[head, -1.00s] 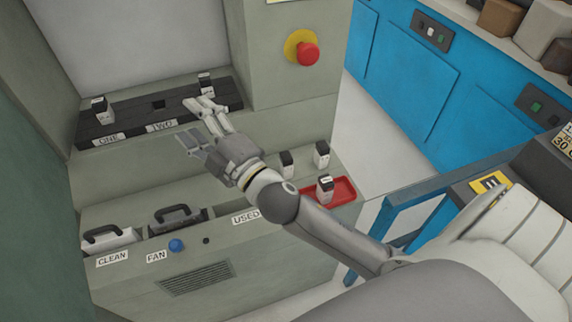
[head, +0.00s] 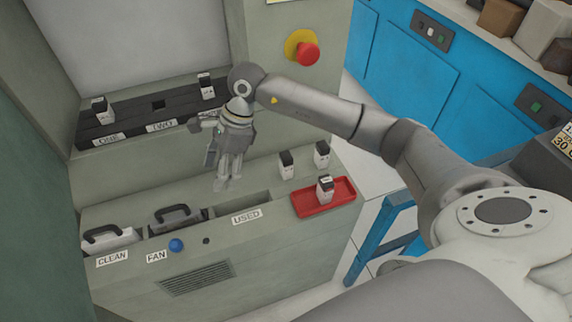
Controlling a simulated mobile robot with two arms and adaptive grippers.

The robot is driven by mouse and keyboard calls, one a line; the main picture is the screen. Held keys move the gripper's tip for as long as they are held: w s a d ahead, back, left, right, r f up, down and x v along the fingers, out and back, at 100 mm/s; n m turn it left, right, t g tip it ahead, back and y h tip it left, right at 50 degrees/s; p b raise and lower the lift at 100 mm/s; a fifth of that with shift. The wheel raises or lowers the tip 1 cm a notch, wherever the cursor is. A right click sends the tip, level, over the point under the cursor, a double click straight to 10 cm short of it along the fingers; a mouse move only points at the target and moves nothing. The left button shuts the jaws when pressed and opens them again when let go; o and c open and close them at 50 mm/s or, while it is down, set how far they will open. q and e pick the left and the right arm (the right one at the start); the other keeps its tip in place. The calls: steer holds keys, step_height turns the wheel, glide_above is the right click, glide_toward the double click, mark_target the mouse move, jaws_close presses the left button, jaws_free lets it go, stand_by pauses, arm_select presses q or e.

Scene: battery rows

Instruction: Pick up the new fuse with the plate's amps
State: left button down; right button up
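My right gripper (head: 224,184) points down above the ledge, left of the fuses, its fingers a little apart with nothing visible between them. Two fuses with black tops and pale bodies, one fuse (head: 287,165) and another fuse (head: 322,154), stand upright on the ledge to its right. A third fuse (head: 325,190) stands in the red tray (head: 343,200). Their markings are too small to read. The black rack (head: 130,130) holds a fuse (head: 103,112) at the left and a fuse (head: 207,88) at the right. Its middle socket is empty. No plate with amps is readable. My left gripper is out of view.
A red stop button (head: 307,54) sits on the panel. A blue frame (head: 367,240) stands at the right.

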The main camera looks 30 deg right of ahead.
steer(key=w+d+r+h, duration=0.1)
steer(key=d+h, duration=0.2)
steer(key=d, duration=0.5)
steer(key=d+r+h, duration=0.2)
steer(key=d+h, duration=0.1)
steer(key=d, duration=0.4)
glide_above(286, 155)
steer(key=a, duration=0.2)
steer(key=shift+m+g+h, duration=0.3)
steer(key=shift+m+g, duration=0.1)
steer(key=f, duration=0.5)
steer(key=shift+w+d+p, duration=0.2)
steer(key=shift+d+p, duration=0.05)
steer(key=shift+p, duration=0.05)
steer(key=f, duration=0.1)
steer(key=d+f, duration=0.1)
steer(key=f, duration=0.1)
steer(key=f+p, duration=0.1)
steer(key=shift+s+d+f, duration=0.2)
steer(key=shift+s+f, duration=0.05)
steer(key=shift+f, duration=0.5)
steer(key=c, duration=1.1)
steer(key=shift+r, duration=0.1)
